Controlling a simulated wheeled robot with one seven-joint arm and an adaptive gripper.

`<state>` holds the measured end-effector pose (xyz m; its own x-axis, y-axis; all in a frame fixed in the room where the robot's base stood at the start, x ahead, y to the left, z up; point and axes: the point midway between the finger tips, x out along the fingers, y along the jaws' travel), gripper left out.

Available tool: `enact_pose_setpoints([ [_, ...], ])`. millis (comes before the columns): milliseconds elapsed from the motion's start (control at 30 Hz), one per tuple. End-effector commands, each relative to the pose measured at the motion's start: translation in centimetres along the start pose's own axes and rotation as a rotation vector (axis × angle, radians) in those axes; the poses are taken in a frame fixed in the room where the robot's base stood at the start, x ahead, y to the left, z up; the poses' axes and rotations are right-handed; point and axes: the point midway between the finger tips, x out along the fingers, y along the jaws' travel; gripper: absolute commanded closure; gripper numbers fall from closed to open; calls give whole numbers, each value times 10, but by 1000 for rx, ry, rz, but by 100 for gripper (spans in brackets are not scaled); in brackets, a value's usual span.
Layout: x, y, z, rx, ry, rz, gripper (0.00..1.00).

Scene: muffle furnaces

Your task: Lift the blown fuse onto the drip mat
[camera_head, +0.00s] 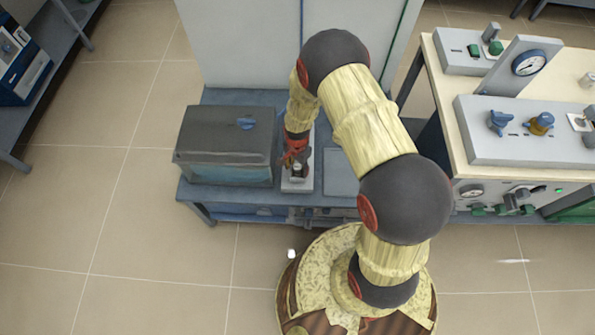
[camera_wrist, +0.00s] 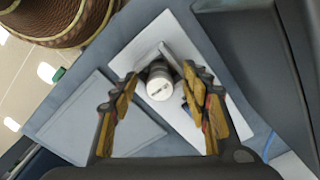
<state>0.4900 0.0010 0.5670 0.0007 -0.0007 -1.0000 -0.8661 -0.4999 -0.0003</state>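The fuse (camera_wrist: 160,85) is a short cylinder with a pale end cap, standing on a white plate (camera_wrist: 205,50) in the wrist view. In the head view it is the small pale and dark piece (camera_head: 297,170) below my gripper (camera_head: 296,158). In the wrist view my gripper (camera_wrist: 158,82) is open, with one finger on each side of the fuse. A gap shows at the left finger; whether the right finger touches cannot be told. What looks like the drip mat, a flat grey-blue square (camera_wrist: 85,125), is empty; it also shows in the head view (camera_head: 341,178).
A dark grey box (camera_head: 225,150) stands left of the plate on the blue bench (camera_head: 240,97). A tall pale cabinet (camera_head: 245,45) rises behind. A wooden-topped table with control panels (camera_head: 525,130) is at the right.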

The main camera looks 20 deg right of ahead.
Motion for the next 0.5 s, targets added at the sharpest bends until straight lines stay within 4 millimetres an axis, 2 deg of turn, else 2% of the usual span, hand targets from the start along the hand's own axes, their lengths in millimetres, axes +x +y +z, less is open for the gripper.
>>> enact_pose_setpoints([
  [500,0,0,0,0,0,1,82],
])
